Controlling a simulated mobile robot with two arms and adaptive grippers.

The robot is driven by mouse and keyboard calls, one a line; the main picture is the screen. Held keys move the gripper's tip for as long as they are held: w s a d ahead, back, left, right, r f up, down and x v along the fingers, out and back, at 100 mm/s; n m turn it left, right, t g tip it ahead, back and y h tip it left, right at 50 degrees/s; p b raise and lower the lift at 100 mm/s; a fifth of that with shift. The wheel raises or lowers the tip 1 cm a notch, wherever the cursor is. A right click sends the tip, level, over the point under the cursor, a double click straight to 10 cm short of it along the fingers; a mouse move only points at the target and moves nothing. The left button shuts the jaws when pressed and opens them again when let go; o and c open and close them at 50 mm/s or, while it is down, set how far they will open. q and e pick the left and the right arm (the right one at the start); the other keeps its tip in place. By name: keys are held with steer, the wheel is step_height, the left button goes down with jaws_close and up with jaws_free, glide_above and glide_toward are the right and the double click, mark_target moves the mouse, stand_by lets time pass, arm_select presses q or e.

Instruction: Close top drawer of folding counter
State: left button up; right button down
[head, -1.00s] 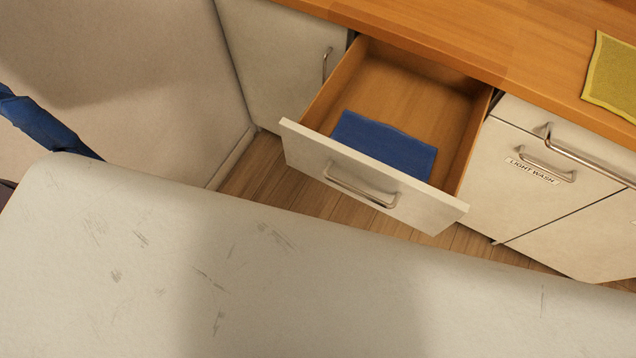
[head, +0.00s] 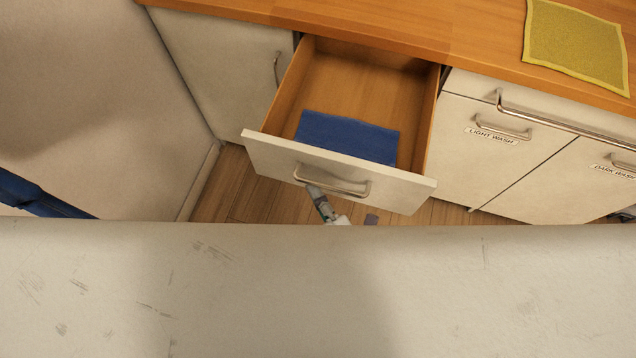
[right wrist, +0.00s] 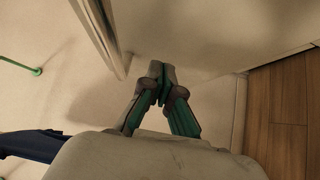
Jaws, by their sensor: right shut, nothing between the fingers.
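The top drawer (head: 340,172) of the wooden-topped counter stands pulled out in the head view, with a white front and a metal bar handle (head: 332,182). A folded blue cloth (head: 347,137) lies inside it near the front. My right gripper (head: 317,192) shows just below the drawer handle in the head view, partly hidden by my pale body; I cannot tell whether it touches the front. In the right wrist view its fingers (right wrist: 160,82) are shut and empty, before pale surfaces. My left gripper is not in view.
A yellow-green cloth (head: 575,47) lies on the countertop (head: 420,30). To the right are cabinets labelled LIGHT WASH (head: 492,137) and DARK WASH, with a long metal bar above. A closed cabinet (head: 225,75) is at the left. Wood floor (head: 235,185) shows below the drawer.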

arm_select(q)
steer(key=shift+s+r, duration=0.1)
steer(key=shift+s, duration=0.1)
arm_select(e)
steer(key=shift+w+d, duration=0.25)
steer(key=shift+w, duration=0.45)
